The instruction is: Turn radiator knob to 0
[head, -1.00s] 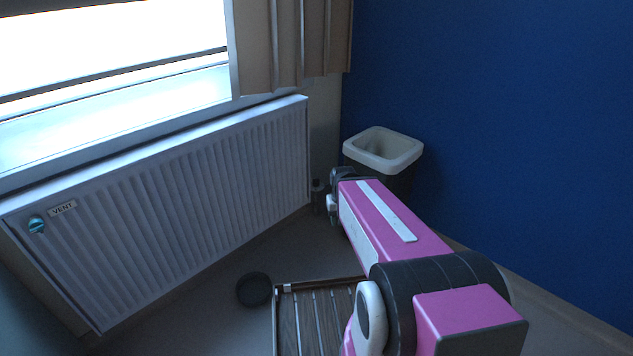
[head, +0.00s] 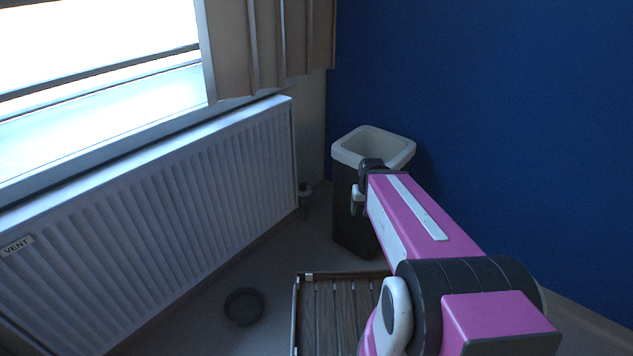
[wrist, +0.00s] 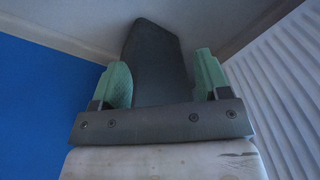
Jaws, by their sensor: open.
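A small dark knob-like fitting (head: 304,190) shows low at the right end of the white radiator (head: 160,210) in the head view. I take it for the radiator knob; its marks are too small to read. My gripper (head: 359,188) is to the right of it, in front of the bin, and its fingers are mostly hidden there. In the wrist view my gripper (wrist: 160,75) has its green fingertips wide apart. A dark shape (wrist: 155,55) shows between them, and I cannot tell what it is. The radiator's ribs (wrist: 285,85) fill the right side.
A dark bin with a pale rim (head: 345,160) stands by the blue wall (head: 500,120). A slatted wooden piece (head: 335,310) and a round dark bowl (head: 244,306) are low in front. A VENT label (head: 16,247) is on the radiator's left. Curtains (head: 265,45) hang above.

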